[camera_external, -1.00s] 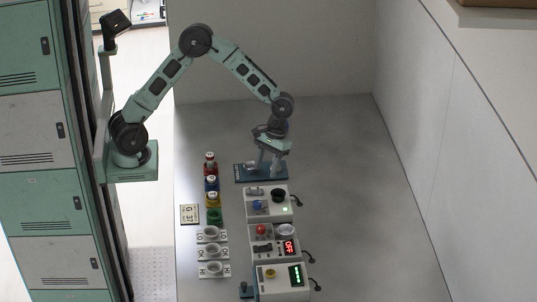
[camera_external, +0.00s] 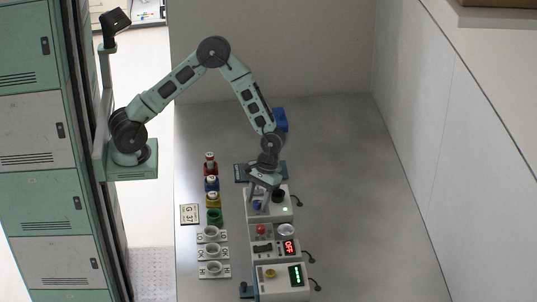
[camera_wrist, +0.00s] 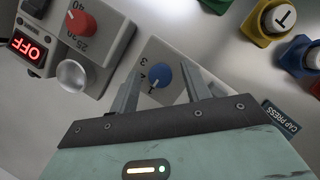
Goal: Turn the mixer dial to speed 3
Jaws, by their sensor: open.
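The mixer is a pale box (camera_external: 283,214) on the table, with a blue dial (camera_external: 257,206) and a black round part (camera_external: 278,196) on top. In the wrist view the blue dial (camera_wrist: 161,74) is seen from above, with small number marks beside it, a 3 among them. A pale mark shows at the dial's lower edge, near a 1; its exact setting is hard to read. My gripper (camera_wrist: 160,62) is open, its two fingers on either side of the dial in the picture. I cannot tell whether they touch it. In the external view my gripper (camera_external: 264,192) is over the mixer.
A device with a red knob (camera_external: 261,229) and a red OFF display (camera_external: 289,247) stands just in front. A blue cap press (camera_external: 241,173) is behind. The table's right side (camera_external: 370,200) is clear.

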